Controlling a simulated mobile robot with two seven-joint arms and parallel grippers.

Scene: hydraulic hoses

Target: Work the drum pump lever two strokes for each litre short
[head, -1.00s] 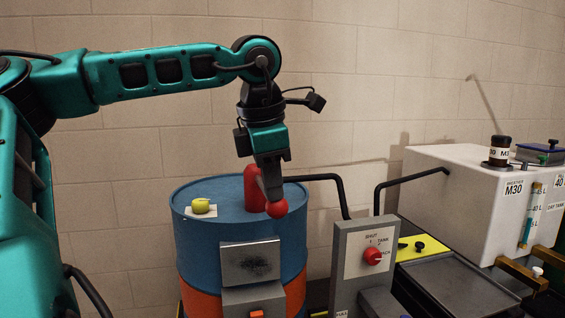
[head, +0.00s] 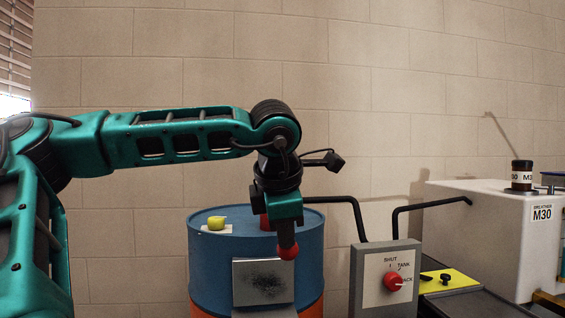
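The blue drum (head: 210,262) stands in the middle of the head view, its lower part cut off. The red pump body (head: 264,222) on its top is mostly hidden behind my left gripper. The pump lever's red ball knob (head: 288,253) shows just below the fingertips, at the drum's front rim. My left gripper (head: 287,238) points down with its fingers close together, apparently shut on the lever, whose shaft they hide. The white tank (head: 480,235) stands at the right; its level gauge is almost wholly outside the view. My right gripper is not in view.
A yellow object (head: 217,223) lies on the drum top. A black pipe (head: 345,200) runs right from the drum. A brown jar (head: 521,175) stands on the tank.

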